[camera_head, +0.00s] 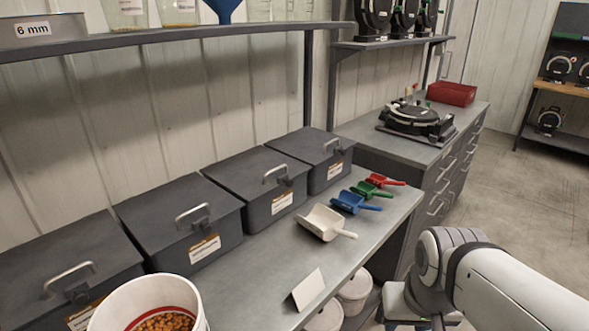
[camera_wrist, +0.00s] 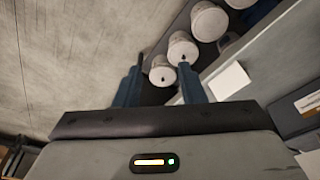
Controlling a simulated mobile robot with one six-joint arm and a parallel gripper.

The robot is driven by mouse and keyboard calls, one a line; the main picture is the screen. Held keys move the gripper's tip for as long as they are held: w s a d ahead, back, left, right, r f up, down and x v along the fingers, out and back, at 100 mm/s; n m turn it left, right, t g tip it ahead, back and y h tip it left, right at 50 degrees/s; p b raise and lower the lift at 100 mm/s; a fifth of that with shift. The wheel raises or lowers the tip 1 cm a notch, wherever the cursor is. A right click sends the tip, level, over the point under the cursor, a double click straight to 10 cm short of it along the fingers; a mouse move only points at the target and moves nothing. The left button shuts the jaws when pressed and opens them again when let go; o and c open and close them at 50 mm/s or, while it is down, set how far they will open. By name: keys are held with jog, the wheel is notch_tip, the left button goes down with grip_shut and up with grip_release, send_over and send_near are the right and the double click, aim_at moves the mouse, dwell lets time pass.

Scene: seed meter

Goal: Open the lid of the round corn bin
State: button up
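Several white round lidded bins stand low under the bench; two show in the head view, one bin (camera_head: 355,289) beside another (camera_head: 325,318), partly hidden by the bench edge. In the wrist view, lidded round bins form a row: one bin (camera_wrist: 209,20), a middle bin (camera_wrist: 182,47) and a nearer bin (camera_wrist: 162,75), with small dark knobs on the nearer lids. I cannot tell which holds corn. My gripper (camera_wrist: 162,62) is open and empty, its fingers apart and pointing toward the bins. Contact with a lid is not visible. The fingers are not clear in the head view.
An open white bucket (camera_head: 150,290) with orange kernels stands at the bench's near left. Grey lidded boxes (camera_head: 180,225) line the wall. Open concrete floor (camera_head: 510,195) lies right.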

jog(key=shift+s, duration=0.25)
jog(key=shift+o, duration=0.8)
jog(key=shift+w, duration=0.15)
jog(key=w+a+f+n+t+b, duration=0.1)
jog(key=w+n+t+b, duration=0.15)
jog(key=w, duration=0.55)
jog(key=w+a+f+n+t+b, duration=0.1)
jog(key=w+a+n+t+b, duration=0.15)
jog(key=w, duration=0.45)
jog(key=n+t+y+b, duration=0.7)
jog(key=n+t+y, duration=0.15)
jog(key=n, duration=1.05)
send_near(290, 184)
jog(key=w, duration=0.3)
jog(key=shift+g+y, duration=0.25)
jog(key=x, duration=0.4)
jog(key=a+p+x, duration=0.1)
jog(key=x, duration=0.3)
jog(key=shift+s, duration=0.25)
jog(key=shift+d, duration=0.1)
jog(key=shift+c, duration=0.2)
grip_shut()
